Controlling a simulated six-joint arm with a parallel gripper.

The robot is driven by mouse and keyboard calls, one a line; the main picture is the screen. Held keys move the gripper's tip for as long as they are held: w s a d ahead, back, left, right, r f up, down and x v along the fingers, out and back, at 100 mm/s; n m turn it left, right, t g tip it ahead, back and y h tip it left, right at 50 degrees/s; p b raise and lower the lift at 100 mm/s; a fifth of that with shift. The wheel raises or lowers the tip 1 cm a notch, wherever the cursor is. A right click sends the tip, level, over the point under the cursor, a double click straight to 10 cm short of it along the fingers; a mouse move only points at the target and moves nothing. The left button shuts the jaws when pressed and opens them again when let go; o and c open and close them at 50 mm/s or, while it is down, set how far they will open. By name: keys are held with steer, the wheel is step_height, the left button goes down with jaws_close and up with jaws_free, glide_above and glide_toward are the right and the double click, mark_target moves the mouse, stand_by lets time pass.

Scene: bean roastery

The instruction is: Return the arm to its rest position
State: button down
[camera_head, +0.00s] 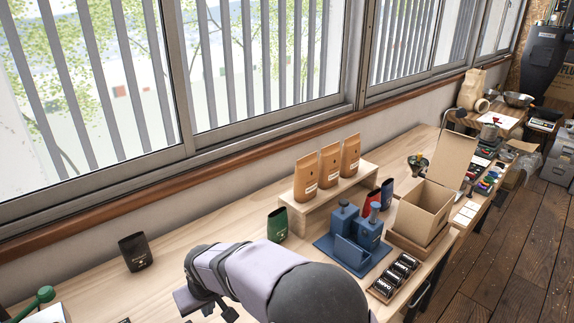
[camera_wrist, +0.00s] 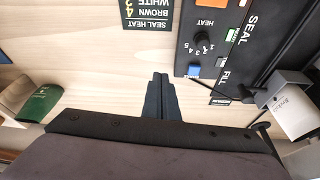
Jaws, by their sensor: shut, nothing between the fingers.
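My gripper (camera_wrist: 160,97) shows in the wrist view with its dark fingers together and nothing between them, over the pale wooden bench (camera_wrist: 90,80). It is close to a black sealing machine (camera_wrist: 205,65) with a heat dial; I cannot tell the exact height gap. In the head view my arm fills the bottom middle, over the near part of the bench (camera_head: 210,230). The fingertips cannot be made out clearly there.
A black pouch (camera_head: 135,252) stands left of my arm and a green pouch (camera_head: 277,224) behind it. Brown bags (camera_head: 330,164) stand on a wooden riser (camera_head: 304,208).

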steer(key=s+d+r+m+g+h, duration=0.1)
steer(key=d+m, duration=0.1)
steer(key=d, duration=1)
steer(key=s+d+r+m+h, duration=0.1)
steer(key=s+d+m, duration=0.1)
steer(key=d, duration=0.9)
steer(key=s+d+f+m+g, duration=0.1)
steer(key=s+d+m+g, duration=0.1)
steer(key=s+d, duration=1.1)
steer(key=shift+s+d+f+m, duration=0.35)
steer(key=shift+d+m, duration=0.2)
steer(key=shift+m, duration=0.35)
step_height(320, 180, down, 54)
steer(key=b, duration=5.3)
steer(key=shift+r+b, duration=0.25)
steer(key=shift+b, duration=0.05)
